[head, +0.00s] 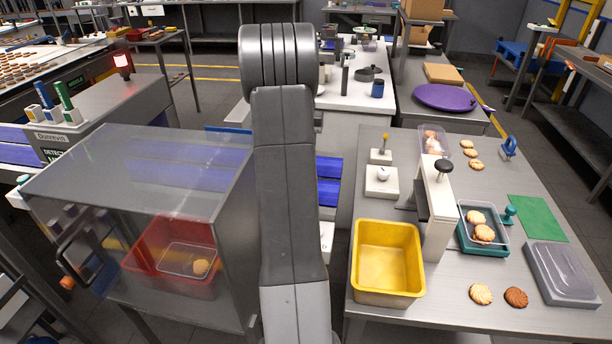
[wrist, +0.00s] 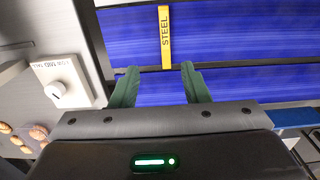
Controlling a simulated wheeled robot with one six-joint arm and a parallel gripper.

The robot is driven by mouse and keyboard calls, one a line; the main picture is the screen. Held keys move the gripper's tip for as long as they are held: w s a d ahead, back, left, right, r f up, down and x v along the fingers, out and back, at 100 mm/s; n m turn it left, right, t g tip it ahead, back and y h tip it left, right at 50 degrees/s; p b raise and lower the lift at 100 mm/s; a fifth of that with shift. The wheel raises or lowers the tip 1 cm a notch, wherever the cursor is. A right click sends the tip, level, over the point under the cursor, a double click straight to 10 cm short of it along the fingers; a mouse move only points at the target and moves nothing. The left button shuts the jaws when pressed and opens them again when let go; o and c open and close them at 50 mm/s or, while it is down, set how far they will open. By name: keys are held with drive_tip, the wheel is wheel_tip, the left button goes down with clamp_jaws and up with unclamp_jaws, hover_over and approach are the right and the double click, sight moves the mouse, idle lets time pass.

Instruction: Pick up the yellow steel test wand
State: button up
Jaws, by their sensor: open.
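The yellow steel test wand (wrist: 165,38) is a narrow bar marked STEEL in the wrist view. It lies on the blue belt (wrist: 235,35), running up and down in the picture. My gripper (wrist: 160,75) is open, with its two green fingers apart over the belt. The wand's near end is just beyond the fingertips and between their lines; nothing is between the fingers. In the head view my arm hides the gripper and the wand, and part of the blue belt (head: 329,168) shows to the arm's right.
A clear-topped cabinet (head: 135,165) with a red crate (head: 150,240) inside stands left of my arm. On the right, a steel table (head: 450,320) carries a yellow bin (head: 388,297), a white stand (head: 437,235) and biscuits. A white block with a knob (head: 381,188) sits near the belt.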

drive_tip(key=f, duration=0.2)
drive_tip(key=w+f, duration=0.1)
drive_tip(key=f, duration=0.2)
drive_tip(key=f+p, duration=0.1)
drive_tip(key=f, duration=0.2)
drive_tip(key=shift+w+f, duration=0.25)
drive_tip(key=shift+w, duration=0.05)
drive_tip(key=f, duration=0.1)
drive_tip(key=f+p, duration=0.1)
drive_tip(key=f, duration=0.1)
drive_tip(key=f+p, duration=0.1)
drive_tip(key=shift+s+a+f, duration=0.3)
drive_tip(key=shift+a+f, duration=0.05)
drive_tip(key=shift+f, duration=0.4)
clamp_jaws()
